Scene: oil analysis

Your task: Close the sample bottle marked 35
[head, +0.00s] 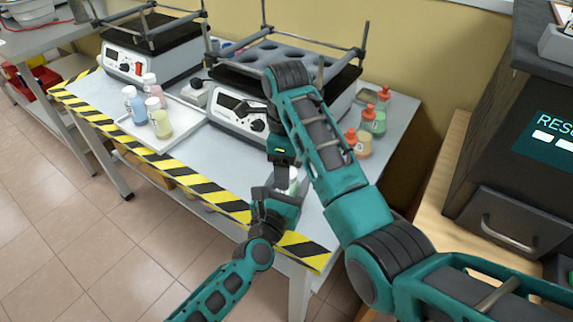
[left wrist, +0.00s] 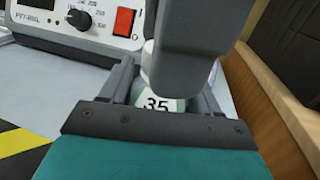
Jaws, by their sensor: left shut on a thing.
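The sample bottle marked 35 (left wrist: 157,104) stands between the fingers of my left gripper (left wrist: 165,88) in the left wrist view. Its body is greenish with a white label, and a pale part shows above. In the head view the bottle (head: 293,186) is a small pale patch near the table's front right corner, partly hidden by my left gripper (head: 283,192), which is shut on it. My right gripper (head: 280,166) points down right above the bottle. Its dark body covers the bottle's top in the left wrist view, so its fingertips and any cap are hidden.
A shaker (head: 229,124) stands behind the grippers, another (head: 142,66) further left. Several orange-capped bottles (head: 364,146) stand at the right, beside my right arm. Yellow-black tape (head: 196,184) marks the table's front edge.

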